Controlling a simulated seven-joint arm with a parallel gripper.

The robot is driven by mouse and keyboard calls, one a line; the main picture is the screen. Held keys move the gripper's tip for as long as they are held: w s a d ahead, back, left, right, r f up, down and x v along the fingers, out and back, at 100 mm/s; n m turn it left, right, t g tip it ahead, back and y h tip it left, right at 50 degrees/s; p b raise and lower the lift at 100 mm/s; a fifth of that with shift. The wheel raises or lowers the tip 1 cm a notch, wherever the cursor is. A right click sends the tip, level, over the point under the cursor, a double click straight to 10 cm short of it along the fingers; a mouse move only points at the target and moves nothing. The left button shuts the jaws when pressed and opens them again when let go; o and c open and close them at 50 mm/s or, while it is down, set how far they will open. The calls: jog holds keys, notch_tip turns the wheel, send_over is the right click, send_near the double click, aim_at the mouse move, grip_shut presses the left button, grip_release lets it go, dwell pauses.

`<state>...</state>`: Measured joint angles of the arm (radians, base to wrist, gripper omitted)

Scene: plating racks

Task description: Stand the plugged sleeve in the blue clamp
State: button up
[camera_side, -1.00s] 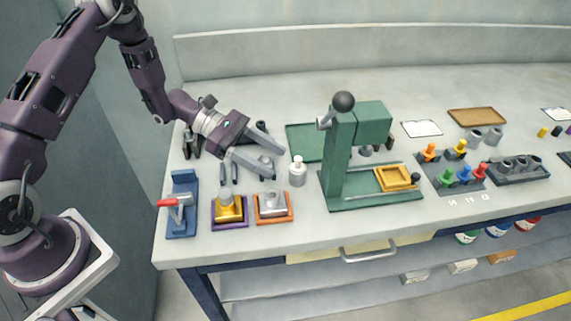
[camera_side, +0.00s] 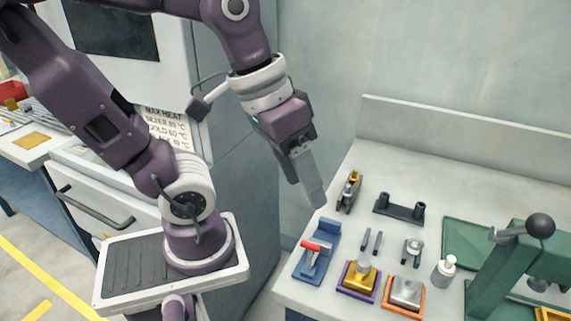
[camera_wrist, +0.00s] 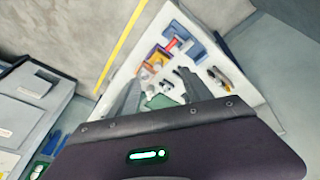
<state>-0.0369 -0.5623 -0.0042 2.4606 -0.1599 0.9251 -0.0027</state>
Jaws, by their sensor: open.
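The blue clamp (camera_side: 328,236) with its red handle (camera_side: 318,247) stands at the bench's left front corner in the side view. It also shows in the wrist view (camera_wrist: 190,47). I cannot pick out a plugged sleeve in either view. My gripper (camera_side: 312,195) points down, above and behind the clamp and apart from it. In the wrist view its two fingers (camera_wrist: 158,95) are spread with nothing held between them.
A gold block in a purple tray (camera_side: 347,283) and a grey block in an orange tray (camera_side: 389,302) sit right of the clamp. A white bottle (camera_side: 443,273), a black two-post holder (camera_side: 399,211) and a green press (camera_side: 500,262) stand further right. A furnace cabinet is behind my arm.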

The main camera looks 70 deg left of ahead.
jog(key=shift+o, duration=0.5)
jog(key=shift+s+a+r+m+t+y, duration=0.2)
jog(key=shift+s+a+m+t+y, duration=0.2)
jog(key=shift+a, duration=0.25)
jog(key=shift+s+a+r+m+t+y, duration=0.2)
jog(key=shift+s+a+t+y, duration=0.15)
jog(key=shift+a+t, duration=0.2)
jog(key=shift+r, duration=0.1)
jog(key=m+g+h, duration=0.2)
jog(key=m+g, duration=0.3)
jog(key=m, duration=1)
send_over(450, 257)
jog(key=s+a, duration=0.1)
jog(key=shift+y, duration=0.25)
notch_tip(450, 257, down, 14)
jog(key=shift+s+r, duration=0.1)
jog(key=shift+m+g, duration=0.25)
jog(key=shift+m, duration=0.15)
jog(key=f, duration=0.3)
jog(key=w+f, duration=0.1)
jog(key=f, duration=0.2)
jog(key=d+f, duration=0.1)
jog(key=f, duration=0.1)
jog(key=shift+w+d+f, duration=0.1)
jog(key=shift+w+f, duration=0.05)
jog(key=shift+f, duration=0.25)
grip_shut()
